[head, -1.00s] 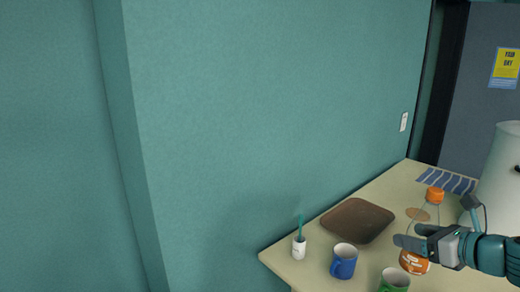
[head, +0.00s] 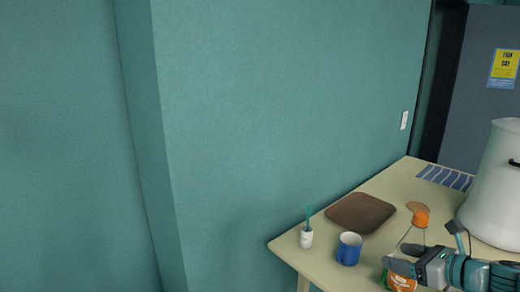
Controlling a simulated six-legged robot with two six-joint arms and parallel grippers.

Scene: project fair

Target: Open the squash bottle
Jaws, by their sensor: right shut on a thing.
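The squash bottle (head: 411,237) is clear with an orange cap (head: 421,219) and an orange label low down. It stands out at the lower right of the head view, tilted slightly, with its cap on. My right gripper (head: 402,266) comes in from the right and is shut on the bottle's body, below the cap. The gripper covers part of the label. I cannot tell whether the bottle's base touches the table. My left gripper is not in view.
The table (head: 335,271) holds a blue mug (head: 349,249), a white cup with a green stick (head: 306,238), a brown tray (head: 360,213), a round cork mat (head: 415,206) and a striped cloth (head: 445,177). A large white pot (head: 492,185) stands at the right. A wall borders the table.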

